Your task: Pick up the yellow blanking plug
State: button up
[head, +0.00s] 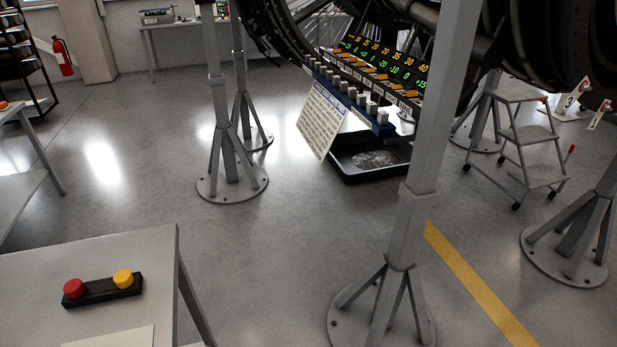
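The yellow blanking plug (123,278) sits upright at the right end of a small black holder (103,291). A red plug (74,288) sits at the left end of the same holder. The holder lies on a grey table (200,267) at the lower left of the head view. My gripper is not in this view.
A pale sheet (112,338) lies at the table's front edge. A grey support stand (408,230) rises right of the table, and another (232,180) stands behind. A black tray (345,172) is on the floor under the engine. Open floor lies between table and stands.

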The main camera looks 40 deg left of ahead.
aim_at(123, 279)
jog(key=i, duration=1.1)
jog(key=u, duration=3.6)
jog(key=i, duration=1)
jog(key=z, duration=0.1)
